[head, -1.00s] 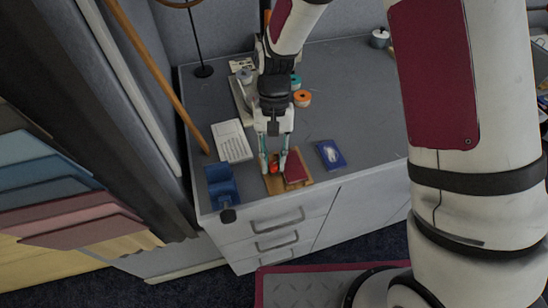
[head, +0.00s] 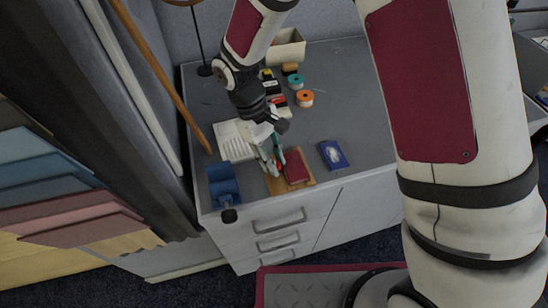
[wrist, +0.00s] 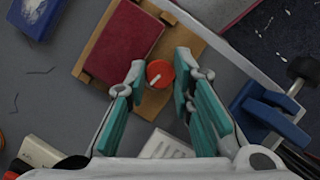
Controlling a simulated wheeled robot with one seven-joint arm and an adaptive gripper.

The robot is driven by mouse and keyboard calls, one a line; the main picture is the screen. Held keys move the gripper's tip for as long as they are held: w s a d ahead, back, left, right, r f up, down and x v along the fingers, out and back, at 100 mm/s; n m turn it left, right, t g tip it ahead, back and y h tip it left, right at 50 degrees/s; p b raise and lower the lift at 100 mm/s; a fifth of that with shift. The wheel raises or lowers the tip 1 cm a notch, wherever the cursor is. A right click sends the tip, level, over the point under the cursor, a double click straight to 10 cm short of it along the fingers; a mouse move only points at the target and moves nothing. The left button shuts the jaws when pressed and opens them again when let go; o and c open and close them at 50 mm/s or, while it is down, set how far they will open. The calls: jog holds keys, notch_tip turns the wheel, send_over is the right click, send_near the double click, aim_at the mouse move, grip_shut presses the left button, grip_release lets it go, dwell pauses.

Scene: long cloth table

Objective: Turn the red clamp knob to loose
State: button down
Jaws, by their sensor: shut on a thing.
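The red clamp knob (wrist: 159,74) is a small round knob with a white pointer line, on a wooden board (wrist: 185,45) beside a dark red block (wrist: 122,42). In the wrist view the pointer slants down to the left. My gripper (wrist: 161,70) has its teal-padded fingers on either side of the knob, shut on it. In the head view my gripper (head: 271,168) reaches down to the board (head: 305,183) at its left end, next to the dark red block (head: 296,167). The fingers largely hide the knob there.
A blue vise-like tool (head: 222,182) stands at the table's front left corner. A white slotted panel (head: 233,141) lies behind it. A blue card (head: 333,154) lies right of the board. Teal (head: 296,82) and orange (head: 304,98) spools stand farther back. The table's right side is clear.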

jog(key=shift+n+t, duration=0.4)
jog(key=shift+n, duration=0.7)
jog(key=c, duration=1.4)
grip_release()
jog(key=v, duration=1.2)
jog(key=shift+s+a, duration=0.1)
jog(key=shift+a, duration=0.1)
